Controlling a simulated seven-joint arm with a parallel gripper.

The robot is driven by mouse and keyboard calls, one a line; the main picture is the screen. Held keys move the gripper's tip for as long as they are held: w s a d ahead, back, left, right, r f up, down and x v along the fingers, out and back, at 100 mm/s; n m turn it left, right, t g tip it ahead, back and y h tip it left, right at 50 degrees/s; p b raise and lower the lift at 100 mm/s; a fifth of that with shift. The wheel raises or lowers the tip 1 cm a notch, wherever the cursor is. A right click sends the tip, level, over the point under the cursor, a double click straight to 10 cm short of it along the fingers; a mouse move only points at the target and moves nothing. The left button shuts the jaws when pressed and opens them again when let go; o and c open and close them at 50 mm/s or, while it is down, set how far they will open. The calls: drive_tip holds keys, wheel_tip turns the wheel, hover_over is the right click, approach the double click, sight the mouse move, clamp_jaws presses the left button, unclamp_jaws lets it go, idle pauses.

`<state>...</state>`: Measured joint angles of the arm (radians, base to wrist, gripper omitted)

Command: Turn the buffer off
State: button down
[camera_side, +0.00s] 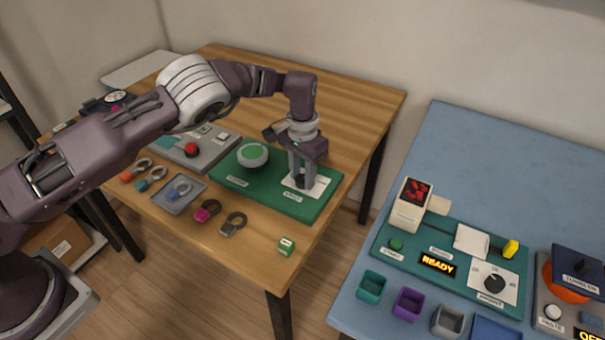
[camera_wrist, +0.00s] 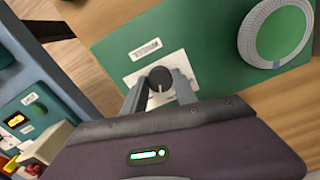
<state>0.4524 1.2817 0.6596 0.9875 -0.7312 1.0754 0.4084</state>
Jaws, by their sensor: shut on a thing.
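The buffer is a green board (camera_side: 255,190) on the wooden table, with a round green-topped disc (camera_side: 252,154) in a pale ring. The disc also shows at the upper right of the wrist view (camera_wrist: 277,33). A dark round knob (camera_wrist: 160,77) sits on a white plate (camera_side: 320,186) at the board's right end. My gripper (camera_side: 300,178) points down over the plate, its two fingers (camera_wrist: 161,93) on either side of the knob and shut on it. The knob's pointer and the plate's markings are mostly hidden, so its setting cannot be read.
A grey panel with a red button (camera_side: 191,149) stands left of the board. A grey tray (camera_side: 168,200), several ring-shaped pieces and a green-and-white cube (camera_side: 286,245) lie in front. Beyond a gap, a blue table (camera_side: 450,165) carries a READY display (camera_side: 437,264) and coloured bins.

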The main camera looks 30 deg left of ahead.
sight(303, 179)
drive_tip(key=n, duration=0.7)
drive_tip(key=shift+r, duration=0.1)
drive_tip(key=n, duration=0.4)
drive_tip(key=shift+n, duration=2)
drive_tip(key=c, duration=1)
unclamp_jaws()
drive_tip(key=shift+o, duration=0.2)
wheel_tip(303, 179, up, 7)
